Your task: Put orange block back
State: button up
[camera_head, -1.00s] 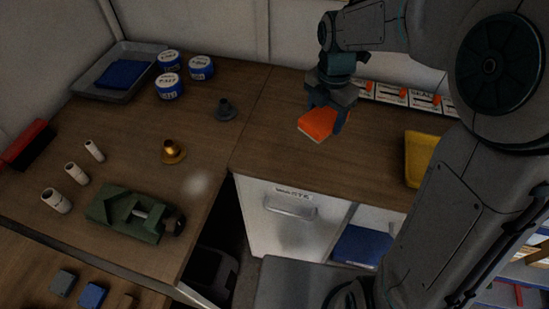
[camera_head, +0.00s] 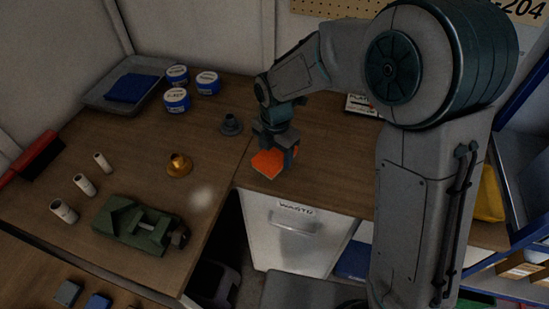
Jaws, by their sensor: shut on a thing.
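The orange block (camera_head: 268,165) is a flat piece with an orange top and a paler edge. It is in my gripper (camera_head: 277,156), above the wooden worktop (camera_head: 325,185) near its front edge, over the waste drawer. My gripper points down and is shut on the block. Its fingers hide part of the block. I cannot tell whether the block touches the worktop. At the front left, a grey block (camera_head: 67,293) and a blue block (camera_head: 98,302) sit on a nearer wooden surface, cut off by the picture's lower edge.
A green vise (camera_head: 137,225), a brass part (camera_head: 178,166) and a grey part (camera_head: 231,125) stand left of my gripper. Several white cylinders, blue-and-white tins (camera_head: 177,99) and a grey tray (camera_head: 100,97) lie further left. A dark gap lies between the worktops.

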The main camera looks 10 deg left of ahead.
aim_at(276, 161)
jog(key=shift+f, duration=1.55)
jog(key=shift+f, duration=0.2)
jog(key=o, duration=1)
jog(key=shift+r, duration=0.1)
